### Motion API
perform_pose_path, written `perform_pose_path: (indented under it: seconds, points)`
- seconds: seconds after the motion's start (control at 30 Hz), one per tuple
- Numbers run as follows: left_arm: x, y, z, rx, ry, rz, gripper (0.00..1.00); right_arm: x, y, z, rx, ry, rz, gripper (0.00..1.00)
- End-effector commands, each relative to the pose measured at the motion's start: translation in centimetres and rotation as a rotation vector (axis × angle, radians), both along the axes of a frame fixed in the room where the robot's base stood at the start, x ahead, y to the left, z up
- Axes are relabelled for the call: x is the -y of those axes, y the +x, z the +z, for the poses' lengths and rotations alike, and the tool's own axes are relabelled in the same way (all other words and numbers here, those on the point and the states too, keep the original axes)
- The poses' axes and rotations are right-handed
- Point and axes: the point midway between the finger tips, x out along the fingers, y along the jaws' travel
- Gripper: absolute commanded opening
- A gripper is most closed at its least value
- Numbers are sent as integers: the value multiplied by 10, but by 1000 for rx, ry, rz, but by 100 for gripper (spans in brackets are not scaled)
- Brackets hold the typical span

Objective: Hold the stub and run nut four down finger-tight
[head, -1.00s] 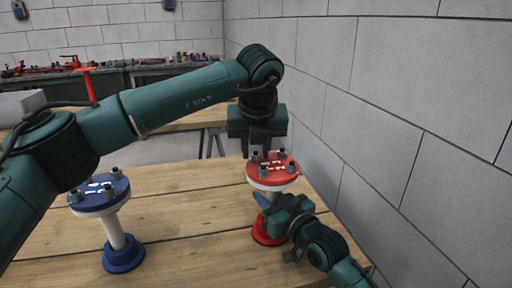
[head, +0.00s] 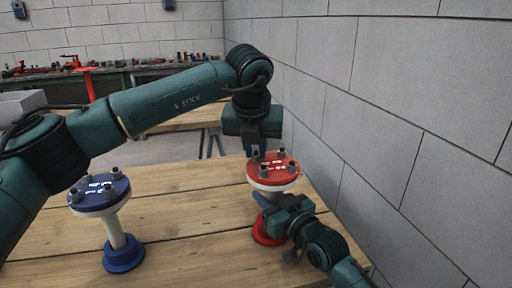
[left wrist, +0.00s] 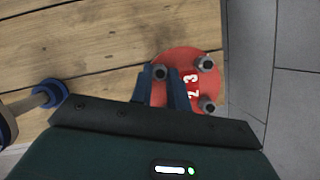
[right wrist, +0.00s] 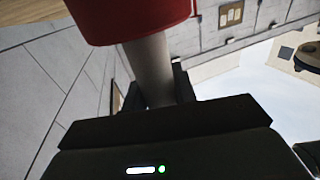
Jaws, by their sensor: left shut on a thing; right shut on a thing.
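The red stub stands on the bench at centre right in the head view, with a red top flange (head: 273,168), a pale pipe and a red base (head: 268,231). Several grey nuts stand on the flange. My left gripper (head: 257,155) comes down from above and is shut on the nut (left wrist: 160,72) at the flange's back left. Numerals 2 and 3 show in the left wrist view; the held nut's number is not readable. My right gripper (head: 275,208) is shut around the stub's pale pipe (right wrist: 150,70), below the flange (right wrist: 125,18). The fingertips there are partly hidden.
A blue stub (head: 100,195) with its own nuts stands upright at the left of the wooden bench (head: 185,205). A grey block wall (head: 400,130) runs close along the right side. Bare bench lies between the two stubs.

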Motion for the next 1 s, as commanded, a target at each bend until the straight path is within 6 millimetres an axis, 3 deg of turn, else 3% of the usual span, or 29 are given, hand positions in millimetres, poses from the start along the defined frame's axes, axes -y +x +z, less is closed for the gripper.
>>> perform_pose_path:
  seconds: [0.6,1.0]
  points:
    - [-5,2,0,-2,-4,-563,0,1,0,-1,-2,-1,-1,0]
    - [-6,3,1,-1,-2,-805,0,1,0,-1,-2,-1,-2,0]
